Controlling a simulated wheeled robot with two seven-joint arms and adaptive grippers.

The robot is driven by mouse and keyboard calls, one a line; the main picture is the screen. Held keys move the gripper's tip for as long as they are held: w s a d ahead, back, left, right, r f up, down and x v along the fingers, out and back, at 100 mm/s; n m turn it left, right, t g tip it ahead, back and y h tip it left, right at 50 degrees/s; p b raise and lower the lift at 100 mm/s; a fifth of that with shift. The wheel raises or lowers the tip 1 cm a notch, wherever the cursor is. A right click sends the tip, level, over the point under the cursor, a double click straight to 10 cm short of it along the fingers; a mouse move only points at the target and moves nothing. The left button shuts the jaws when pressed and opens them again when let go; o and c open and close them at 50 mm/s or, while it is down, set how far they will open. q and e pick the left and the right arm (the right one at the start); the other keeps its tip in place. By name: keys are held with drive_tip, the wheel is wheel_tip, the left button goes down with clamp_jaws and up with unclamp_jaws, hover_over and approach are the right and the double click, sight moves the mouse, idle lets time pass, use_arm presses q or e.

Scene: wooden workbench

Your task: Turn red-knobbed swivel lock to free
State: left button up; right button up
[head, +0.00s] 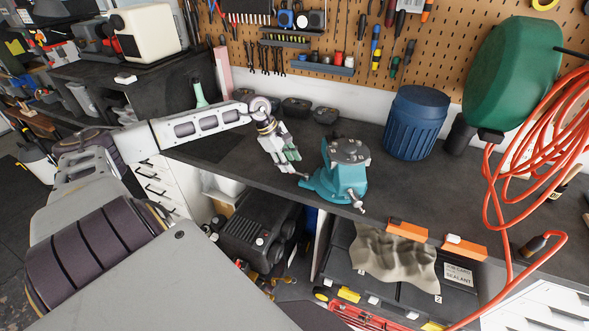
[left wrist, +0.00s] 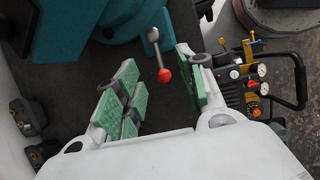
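A teal bench vise (head: 343,180) with a grey round top stands near the bench's front edge in the head view. Its teal body (left wrist: 75,30) fills the upper left of the left wrist view. A metal lever with a red knob (left wrist: 164,75), the swivel lock, sticks out from the vise base. My left gripper (head: 291,160) is just left of the vise. In the left wrist view its green-padded fingers (left wrist: 156,62) are spread, with the red knob between them in the picture and a visible gap on both sides. My right gripper is not in view.
A blue ribbed bin (head: 416,122) stands behind and right of the vise. A green reel (head: 512,72) and a coiled orange hose (head: 540,135) are at the right. Small dark containers (head: 296,107) line the bench back. Dark bench surface (head: 215,150) is clear at left.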

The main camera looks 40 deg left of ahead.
sight(299, 174)
use_arm(q)
drive_tip(key=shift+p+x, duration=0.35)
drive_tip(key=shift+x, duration=1.8)
drive_tip(key=shift+c, duration=0.4)
clamp_jaws()
